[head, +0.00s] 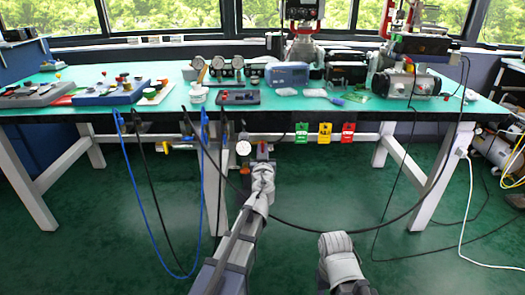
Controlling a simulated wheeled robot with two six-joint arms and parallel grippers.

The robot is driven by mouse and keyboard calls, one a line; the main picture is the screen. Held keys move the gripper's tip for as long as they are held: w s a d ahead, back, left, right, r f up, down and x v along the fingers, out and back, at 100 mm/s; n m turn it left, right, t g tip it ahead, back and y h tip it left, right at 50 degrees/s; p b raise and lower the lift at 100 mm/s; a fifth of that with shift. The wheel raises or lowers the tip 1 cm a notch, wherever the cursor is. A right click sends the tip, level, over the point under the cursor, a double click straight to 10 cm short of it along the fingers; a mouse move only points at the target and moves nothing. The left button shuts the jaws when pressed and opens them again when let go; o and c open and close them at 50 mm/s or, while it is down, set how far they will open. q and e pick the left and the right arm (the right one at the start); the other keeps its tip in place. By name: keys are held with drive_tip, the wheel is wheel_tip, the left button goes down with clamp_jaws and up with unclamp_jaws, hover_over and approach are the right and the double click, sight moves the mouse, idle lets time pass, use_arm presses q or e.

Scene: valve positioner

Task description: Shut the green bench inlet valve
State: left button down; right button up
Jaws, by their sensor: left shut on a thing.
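My left gripper (262,154) reaches in under the front edge of the bench, just right of a round white-faced gauge (243,148). Its jaws are shut on a small part there, which I take to be the handle of the inlet valve. The gripper and wrist hide most of that part, so its green colour and its angle cannot be made out. A small red patch shows at the gripper. My right arm is low, right of the middle, well away from the bench; its gripper does not show.
Green (301,133), yellow (324,133) and red (347,133) pieces hang under the bench edge. A blue hose (158,225) and black cables loop down in front. The green bench top (180,100) carries gauges, trays and a motor-like unit (405,84). The floor at lower right is mostly free.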

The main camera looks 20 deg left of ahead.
idle(0.3)
use_arm(q)
drive_tip(key=c, duration=0.9)
unclamp_jaws()
drive_tip(key=shift+v, duration=3.95)
